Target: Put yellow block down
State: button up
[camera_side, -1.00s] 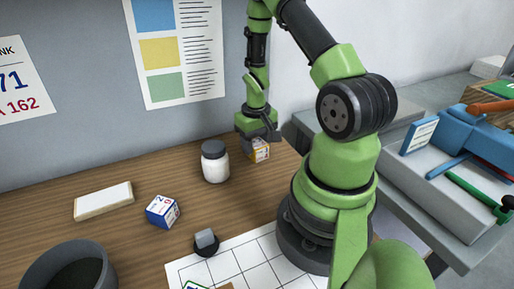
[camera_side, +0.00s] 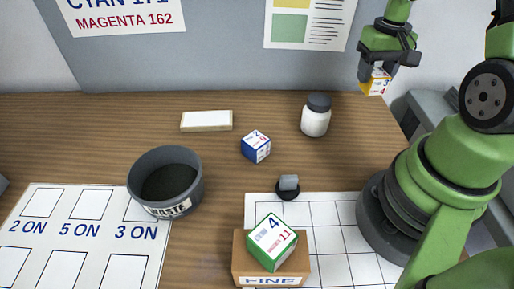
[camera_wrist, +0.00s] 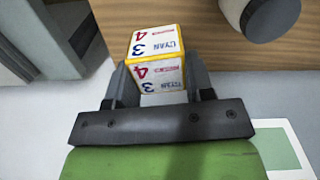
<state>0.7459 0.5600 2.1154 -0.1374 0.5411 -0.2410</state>
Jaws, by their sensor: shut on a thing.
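The yellow block (camera_side: 376,83) has yellow edges and white printed faces with the numbers 3 and 4. It is held at the right rear of the table, near its edge. My gripper (camera_side: 377,74) is shut on it from above. In the wrist view the yellow block (camera_wrist: 156,58) sits between the two dark fingers of my gripper (camera_wrist: 157,82). In the side view the block appears raised, with its lower part free of the fingers.
A white jar (camera_side: 315,118) with a dark lid stands left of the block. A blue block (camera_side: 256,146), a pale slab (camera_side: 206,121), a grey waste bin (camera_side: 191,185), a small grey-topped piece (camera_side: 288,188) and a green block (camera_side: 271,240) on a FINE box (camera_side: 250,279) share the table. A grid sheet (camera_side: 345,235) lies in front.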

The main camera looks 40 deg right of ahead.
aim_at(376, 71)
notch_tip(376, 71, up, 6)
jog(key=shift+w+f, duration=0.1)
jog(key=shift+f, duration=0.1)
jog(key=w+a+m, duration=0.2)
jog(key=w+a, duration=0.6)
jog(key=w, duration=0.6)
jog(key=w+a+m, duration=0.2)
jog(key=w+a, duration=0.1)
jog(key=a, duration=0.8)
jog(key=w+a+m, duration=0.2)
jog(key=w+a, duration=0.1)
jog(key=a, duration=0.9)
jog(key=s+a+m, duration=0.2)
jog(key=s+a, duration=0.3)
jog(key=a, duration=0.3)
jog(key=s+a+f+m, duration=0.1)
jog(key=s+a, duration=0.4)
jog(key=a, duration=0.4)
jog(key=s+a+m, duration=0.2)
jog(key=s+a, duration=0.3)
jog(key=a, duration=0.3)
notch_tip(376, 71, down, 14)
jog(key=shift+a+f, duration=0.15)
jog(key=shift+f, duration=0.05)
